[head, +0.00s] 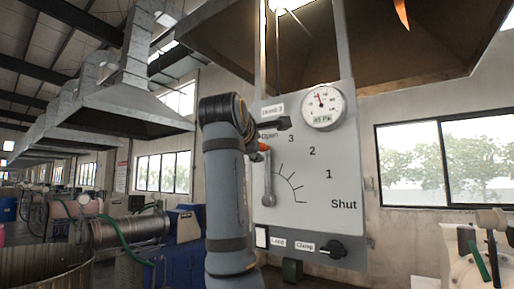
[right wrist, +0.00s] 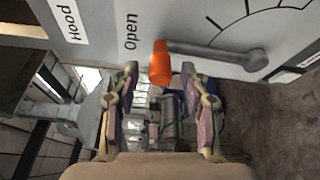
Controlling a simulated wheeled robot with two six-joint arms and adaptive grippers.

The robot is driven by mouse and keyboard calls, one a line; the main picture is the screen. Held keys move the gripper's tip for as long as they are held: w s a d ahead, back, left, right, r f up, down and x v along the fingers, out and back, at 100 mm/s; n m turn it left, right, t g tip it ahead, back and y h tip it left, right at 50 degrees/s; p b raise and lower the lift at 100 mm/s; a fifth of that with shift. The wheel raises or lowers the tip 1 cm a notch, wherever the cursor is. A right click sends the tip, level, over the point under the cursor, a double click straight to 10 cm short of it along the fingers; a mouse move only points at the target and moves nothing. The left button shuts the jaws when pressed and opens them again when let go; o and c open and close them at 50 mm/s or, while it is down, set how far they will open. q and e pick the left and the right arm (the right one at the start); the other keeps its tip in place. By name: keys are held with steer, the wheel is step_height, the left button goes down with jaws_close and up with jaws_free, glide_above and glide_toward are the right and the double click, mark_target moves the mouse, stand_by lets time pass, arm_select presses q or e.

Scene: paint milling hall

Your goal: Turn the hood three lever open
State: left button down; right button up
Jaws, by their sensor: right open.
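The hood three lever (head: 268,180) is a grey bar with an orange knob (head: 264,147) on a grey control panel (head: 305,230). It points up at the "Open" mark of the printed scale. In the right wrist view the lever (right wrist: 215,53) lies across the top, its orange knob (right wrist: 160,64) by the word "Open". My right gripper (right wrist: 160,75) is open. The knob appears between its fingertips, with a gap on both sides. In the head view my arm hides most of this gripper. My left gripper is not in view.
A round gauge (head: 322,106) sits at the panel's top right. A large hood (head: 400,60) hangs above. Milling machines stand at left and right.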

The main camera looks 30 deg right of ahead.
steer(key=v, duration=1)
steer(key=shift+s+a, duration=0.2)
steer(key=shift+a, duration=0.1)
steer(key=shift+r, duration=0.1)
